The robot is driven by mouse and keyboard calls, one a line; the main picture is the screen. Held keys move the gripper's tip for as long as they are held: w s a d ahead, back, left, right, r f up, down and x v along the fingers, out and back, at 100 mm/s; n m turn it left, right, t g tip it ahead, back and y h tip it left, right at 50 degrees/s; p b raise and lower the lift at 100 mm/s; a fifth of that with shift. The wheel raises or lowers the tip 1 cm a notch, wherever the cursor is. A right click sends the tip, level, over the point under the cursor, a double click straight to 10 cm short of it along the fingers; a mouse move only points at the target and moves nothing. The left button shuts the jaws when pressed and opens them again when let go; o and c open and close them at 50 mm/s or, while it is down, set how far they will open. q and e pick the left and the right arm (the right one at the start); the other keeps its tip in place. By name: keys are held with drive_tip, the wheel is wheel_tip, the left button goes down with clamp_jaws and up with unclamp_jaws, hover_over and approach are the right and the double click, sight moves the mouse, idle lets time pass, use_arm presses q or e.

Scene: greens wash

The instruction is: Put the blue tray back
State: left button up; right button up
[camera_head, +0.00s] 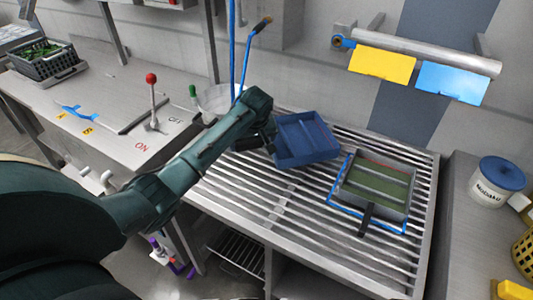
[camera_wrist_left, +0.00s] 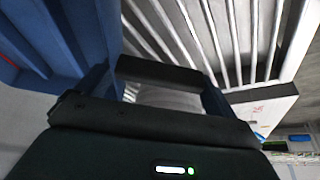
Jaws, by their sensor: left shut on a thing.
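The blue tray (camera_head: 305,138) is at the back middle of the slatted metal table and looks slightly tilted. My left gripper (camera_head: 271,142) is shut on its left side. In the left wrist view the tray (camera_wrist_left: 62,30) fills the upper left, next to the dark fingers of the left gripper (camera_wrist_left: 160,80). The exact grip is partly hidden, and I cannot tell whether the tray touches the slats. A blue outline (camera_head: 362,220) is marked on the slats to the right. My right gripper is not in view.
A grey tray with a green bottom (camera_head: 408,212) stands at the blue outline, with a dark handle toward the front. A lidded tub (camera_head: 496,187) is at the right. A lever with a red knob (camera_head: 151,79) stands on the left counter. The front left slats are clear.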

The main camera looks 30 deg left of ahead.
use_arm(q)
drive_tip(key=shift+f, duration=2.85)
drive_tip(key=shift+f, duration=0.15)
drive_tip(key=o, duration=0.9)
drive_tip(key=v, duration=1.2)
drive_tip(key=shift+p, duration=0.35)
